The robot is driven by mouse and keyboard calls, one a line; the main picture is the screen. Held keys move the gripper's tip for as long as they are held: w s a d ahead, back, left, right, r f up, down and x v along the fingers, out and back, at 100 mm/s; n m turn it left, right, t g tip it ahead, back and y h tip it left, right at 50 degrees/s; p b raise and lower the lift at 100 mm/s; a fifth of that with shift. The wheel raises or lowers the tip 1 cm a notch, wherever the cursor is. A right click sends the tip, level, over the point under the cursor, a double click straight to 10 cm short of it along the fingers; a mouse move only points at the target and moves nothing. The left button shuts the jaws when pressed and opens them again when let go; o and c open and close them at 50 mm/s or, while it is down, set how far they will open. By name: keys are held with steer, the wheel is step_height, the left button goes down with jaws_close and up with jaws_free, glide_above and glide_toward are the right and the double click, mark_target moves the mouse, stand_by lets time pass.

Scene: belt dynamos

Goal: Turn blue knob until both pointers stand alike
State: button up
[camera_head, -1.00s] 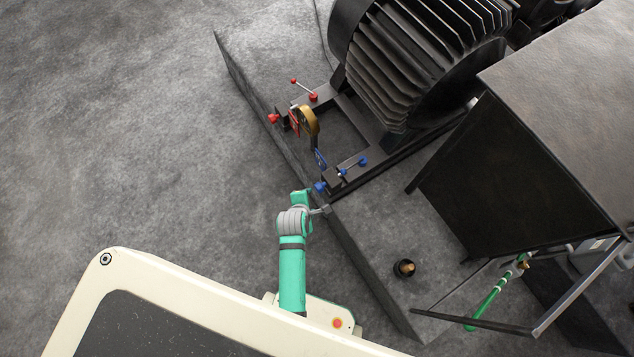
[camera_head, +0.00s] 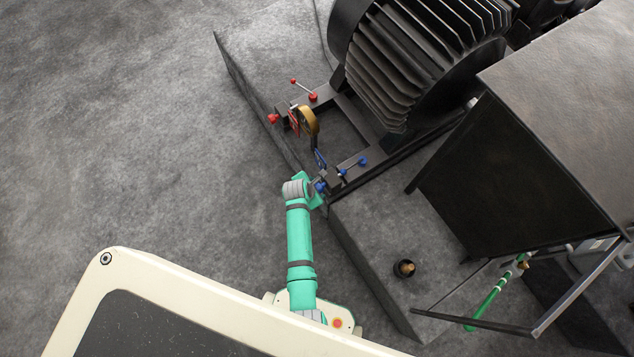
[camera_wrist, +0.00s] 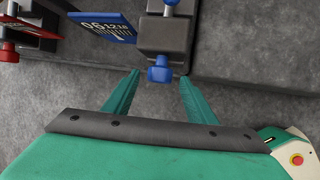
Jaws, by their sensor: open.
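The blue knob (camera_wrist: 160,74) sits on the end of a dark metal block in the wrist view, beyond and between my gripper's fingertips. My gripper (camera_wrist: 157,80) is open, with one green finger on each side of the knob and no clear contact. In the head view the knob (camera_head: 321,187) is at the end of my green arm, partly hidden by it. The red plate (camera_head: 294,122) is farther up the rail. I cannot make out the two pointers' readings.
A finned motor (camera_head: 425,60) stands behind. A dark cabinet (camera_head: 540,150) is at right. The floor at left is clear.

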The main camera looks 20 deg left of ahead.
steer(key=shift+x, duration=1.05)
steer(key=shift+c, duration=0.5)
steer(key=c, duration=0.9)
steer(key=shift+s+f+t+y, duration=0.15)
steer(key=shift+s+t+y, duration=0.1)
steer(key=shift+t+y, duration=0.15)
steer(key=shift+c, duration=0.2)
steer(key=shift+s+d+f+m+t+y, duration=0.1)
steer(key=shift+d+m+t+y, duration=0.1)
steer(key=shift+m+t+y, duration=0.35)
steer(key=shift+d+t+y, duration=0.1)
steer(key=shift+t+y, duration=0.45)
steer(key=shift+y, duration=0.2)
steer(key=o, duration=1)
